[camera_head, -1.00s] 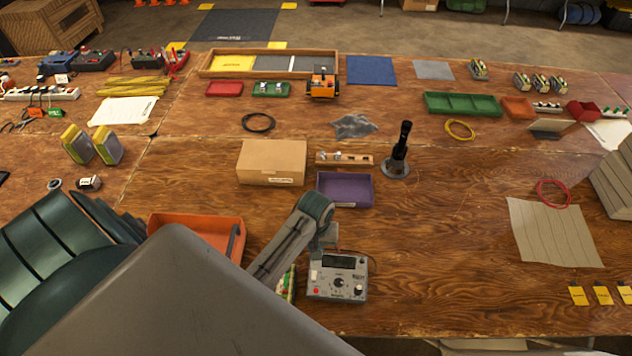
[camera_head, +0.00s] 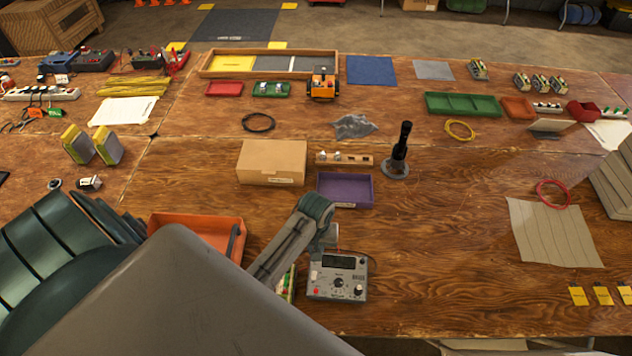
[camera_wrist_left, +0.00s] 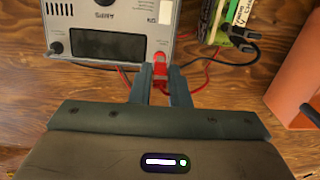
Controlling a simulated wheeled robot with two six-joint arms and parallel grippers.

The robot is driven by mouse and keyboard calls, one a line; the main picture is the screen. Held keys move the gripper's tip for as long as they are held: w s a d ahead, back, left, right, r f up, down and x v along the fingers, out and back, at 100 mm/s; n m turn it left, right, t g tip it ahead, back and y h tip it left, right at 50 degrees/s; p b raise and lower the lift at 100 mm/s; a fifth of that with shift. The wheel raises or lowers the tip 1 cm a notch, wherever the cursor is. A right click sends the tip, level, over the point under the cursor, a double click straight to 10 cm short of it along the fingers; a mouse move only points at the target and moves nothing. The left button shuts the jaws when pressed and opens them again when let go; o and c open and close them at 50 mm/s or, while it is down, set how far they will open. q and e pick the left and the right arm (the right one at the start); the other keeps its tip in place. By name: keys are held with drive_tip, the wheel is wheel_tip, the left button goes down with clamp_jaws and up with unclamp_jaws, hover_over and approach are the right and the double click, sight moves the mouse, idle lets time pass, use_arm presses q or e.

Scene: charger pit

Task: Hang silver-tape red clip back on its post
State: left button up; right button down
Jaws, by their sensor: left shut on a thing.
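A red clip (camera_wrist_left: 160,58) shows between the fingertips of my left gripper (camera_wrist_left: 160,72) in the left wrist view. The gripper is shut on it, right beside the edge of the grey charger (camera_wrist_left: 112,38). Red leads run near the fingers. No silver tape can be made out, and the post is not clearly visible. In the head view my left gripper (camera_head: 328,241) is just behind the charger (camera_head: 337,278), with its fingertips mostly hidden. My right gripper is not in view.
An orange tray (camera_head: 205,230) lies left of the charger and a purple tray (camera_head: 345,189) behind it. A green-labelled battery (camera_wrist_left: 232,18) with black clips stands close by in the wrist view.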

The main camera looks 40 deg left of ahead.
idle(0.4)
use_arm(q)
drive_tip(key=o, duration=0.8)
drive_tip(key=shift+o, duration=0.2)
drive_tip(key=shift+o, duration=1)
drive_tip(key=shift+r, duration=3.75)
